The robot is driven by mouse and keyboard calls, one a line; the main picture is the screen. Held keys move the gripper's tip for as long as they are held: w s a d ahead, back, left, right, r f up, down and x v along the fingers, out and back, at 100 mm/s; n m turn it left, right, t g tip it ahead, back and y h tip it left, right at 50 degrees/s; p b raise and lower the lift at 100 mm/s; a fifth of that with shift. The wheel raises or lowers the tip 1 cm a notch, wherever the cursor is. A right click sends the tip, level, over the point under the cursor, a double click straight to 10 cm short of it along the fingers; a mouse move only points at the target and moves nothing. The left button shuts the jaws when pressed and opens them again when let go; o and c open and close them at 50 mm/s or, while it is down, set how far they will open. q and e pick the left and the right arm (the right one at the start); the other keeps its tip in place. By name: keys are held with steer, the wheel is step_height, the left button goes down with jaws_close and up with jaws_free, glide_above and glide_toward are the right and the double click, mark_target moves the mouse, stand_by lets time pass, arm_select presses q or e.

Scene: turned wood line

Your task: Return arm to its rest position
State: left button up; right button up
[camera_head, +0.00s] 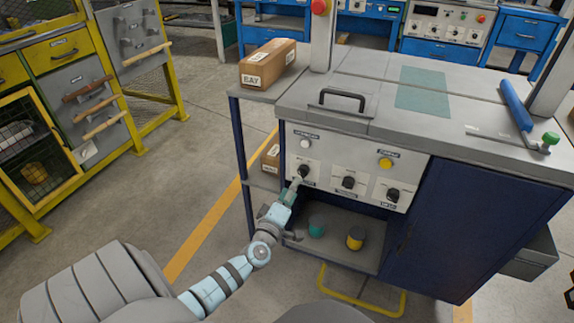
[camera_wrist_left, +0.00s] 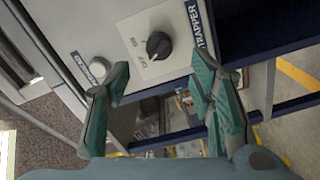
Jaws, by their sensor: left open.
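My left gripper (camera_head: 296,183) reaches up from the lower left to the control panel (camera_head: 330,160) of the grey and blue machine. It is just below the leftmost black knob (camera_head: 304,171). In the left wrist view my left gripper (camera_wrist_left: 160,78) is open, with its green-padded fingers apart and nothing between them. The black knob (camera_wrist_left: 158,45) on its white plate shows beyond the fingertips, and a STRAPPER label (camera_wrist_left: 201,24) is beside it. The fingers look clear of the knob, though the exact gap is hard to tell. My right gripper is out of view.
Two more black knobs (camera_head: 348,182), a white button (camera_head: 306,143) and a yellow button (camera_head: 385,162) are on the panel. The shelf below holds a green item (camera_head: 316,230) and a yellow-black one (camera_head: 356,238). A box (camera_head: 267,63) stands on the side shelf. Open floor lies left.

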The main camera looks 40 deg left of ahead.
arm_select(q)
steer(key=v, duration=0.4)
steer(key=shift+s+d, duration=0.15)
steer(key=shift+s, duration=0.2)
